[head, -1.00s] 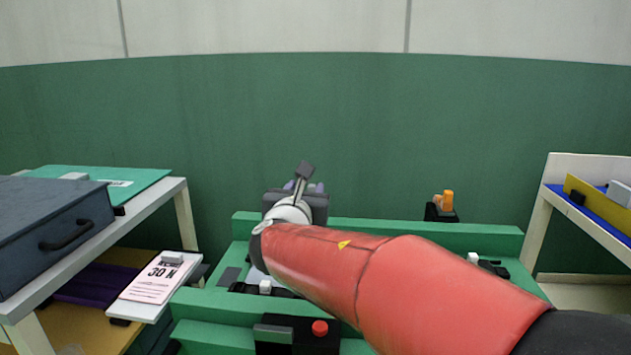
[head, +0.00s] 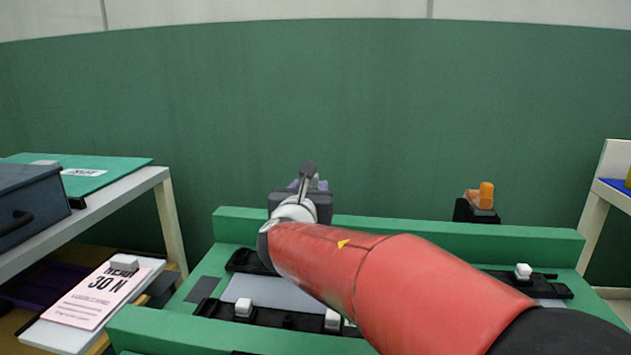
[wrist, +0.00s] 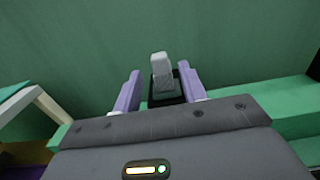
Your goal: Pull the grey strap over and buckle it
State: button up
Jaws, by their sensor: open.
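In the wrist view, a light grey upright tab (wrist: 161,75) stands on a black base (wrist: 165,99). It looks like the end of the grey strap, but I cannot see a strap length or a buckle clearly. My gripper (wrist: 160,71) is open, with one purple finger on each side of the tab; I cannot tell how far beyond the tips the tab is. In the head view my gripper (head: 308,184) is over the far green rail, and my arm hides much of the bench. An orange tab (head: 486,195) stands on a black block (head: 472,212) further right.
The green bench (head: 400,227) carries black fixtures with white clips (head: 243,307) around a pale grey panel (head: 275,291). A shelf (head: 120,192) with a blue-grey case stands left, above a "30 N" card (head: 92,293). Another shelf (head: 606,200) stands right.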

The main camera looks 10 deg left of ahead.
jog(key=w, duration=0.6)
jog(key=shift+w+a, duration=0.2)
jog(key=shift+w, duration=0.05)
grip_shut()
